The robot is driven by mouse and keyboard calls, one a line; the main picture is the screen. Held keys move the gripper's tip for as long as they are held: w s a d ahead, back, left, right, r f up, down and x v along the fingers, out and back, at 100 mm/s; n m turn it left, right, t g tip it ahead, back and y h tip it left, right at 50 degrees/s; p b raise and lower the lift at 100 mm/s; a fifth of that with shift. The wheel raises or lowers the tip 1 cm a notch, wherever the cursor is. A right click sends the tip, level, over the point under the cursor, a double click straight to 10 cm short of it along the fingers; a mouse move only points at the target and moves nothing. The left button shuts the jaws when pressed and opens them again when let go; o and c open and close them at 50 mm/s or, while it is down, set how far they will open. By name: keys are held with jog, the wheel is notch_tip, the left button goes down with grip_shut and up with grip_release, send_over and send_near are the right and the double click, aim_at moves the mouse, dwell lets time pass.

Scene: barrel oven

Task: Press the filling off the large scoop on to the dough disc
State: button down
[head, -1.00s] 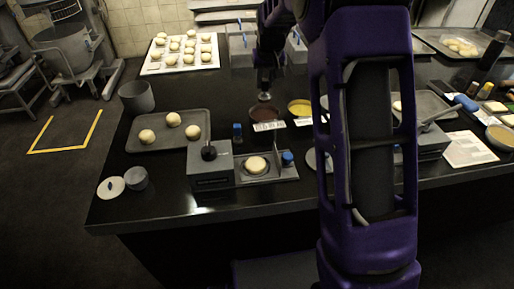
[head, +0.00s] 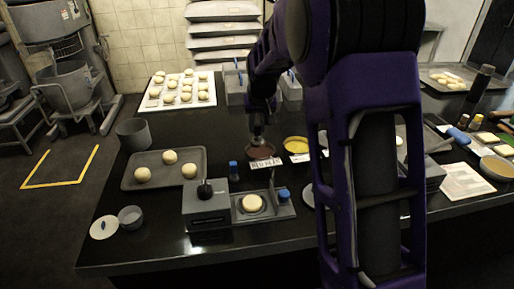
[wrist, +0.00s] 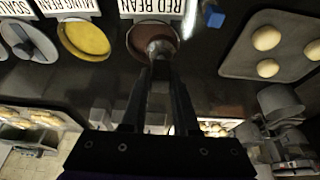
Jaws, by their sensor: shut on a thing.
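My gripper (wrist: 160,75) is shut on the large scoop (wrist: 160,48), a grey metal tool pointing away from the fingers. The scoop's end is over or in the bowl of dark red-brown filling (head: 256,152) labelled RED BEAN; I cannot tell whether it touches the filling or carries any. The bowl also shows in the wrist view (wrist: 136,45). The pale dough disc (head: 252,203) lies on a small square station on the counter, nearer the front edge than the scoop. In the head view my own arm hides part of the counter.
A yellow filling bowl (head: 295,145) stands right of the red bean bowl. A grey tray (head: 150,182) with dough balls is at left. A grey box with a black knob (head: 205,214) adjoins the disc's station.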

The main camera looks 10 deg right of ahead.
jog(key=s+a+f, duration=0.1)
jog(key=s+a, duration=0.3)
jog(key=s, duration=1.1)
jog(key=b, duration=0.5)
send_over(252, 196)
jog(key=shift+f, duration=3.1)
jog(key=shift+f+b, duration=0.35)
jog(key=shift+f, duration=0.25)
notch_tip(252, 196, up, 7)
jog(key=p, duration=0.5)
